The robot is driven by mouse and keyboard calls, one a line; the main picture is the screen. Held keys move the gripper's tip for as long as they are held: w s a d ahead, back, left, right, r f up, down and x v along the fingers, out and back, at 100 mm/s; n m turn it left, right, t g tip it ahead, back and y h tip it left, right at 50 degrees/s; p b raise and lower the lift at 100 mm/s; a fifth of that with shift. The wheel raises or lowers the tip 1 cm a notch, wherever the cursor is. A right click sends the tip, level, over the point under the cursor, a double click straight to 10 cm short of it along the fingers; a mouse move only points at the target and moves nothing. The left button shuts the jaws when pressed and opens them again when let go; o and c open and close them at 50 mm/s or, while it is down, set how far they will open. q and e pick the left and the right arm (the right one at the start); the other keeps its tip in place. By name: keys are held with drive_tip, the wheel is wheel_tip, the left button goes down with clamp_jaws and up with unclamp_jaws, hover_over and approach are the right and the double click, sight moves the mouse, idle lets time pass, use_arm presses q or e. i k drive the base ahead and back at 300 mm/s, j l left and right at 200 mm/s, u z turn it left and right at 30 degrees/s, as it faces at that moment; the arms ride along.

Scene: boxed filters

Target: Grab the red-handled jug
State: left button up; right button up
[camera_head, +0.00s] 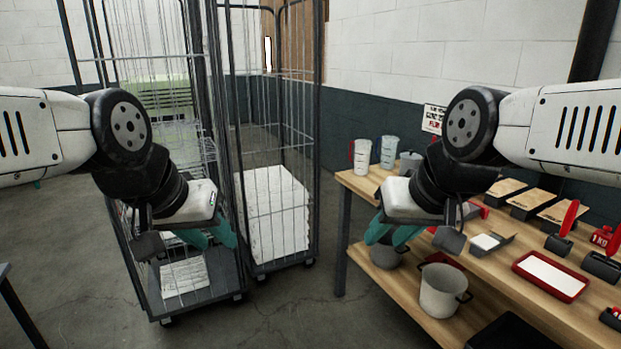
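A clear measuring jug (362,157) with a red handle at its left side stands upright at the far left end of the wooden table. A second clear jug (389,153) stands just right of it. My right gripper (391,234) is in front of the table's left end, nearer to me than the jugs and lower in the picture. Its teal fingers look apart, with nothing seen between them. My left gripper (207,237) is in front of the wire cages, well left of the table. Its teal fingers also look apart and empty.
The wooden table (358,184) holds a grey pot (409,162), a red-rimmed tray (549,275), boxes and scoops. A large pot (441,290) stands lower in front. Wire roll cages (314,140) stand left; open floor (290,318) lies between.

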sight(362, 149)
drive_tip(key=i+u, duration=0.15)
drive_tip(key=i, duration=1.2)
drive_tip(key=i+z, duration=0.4)
drive_tip(key=i+j+z, duration=0.2)
drive_tip(key=i+z, duration=0.2)
drive_tip(key=i+j+z, duration=0.15)
drive_tip(key=i+z, duration=0.25)
drive_tip(key=i+j+z, duration=0.25)
drive_tip(key=z, duration=0.2)
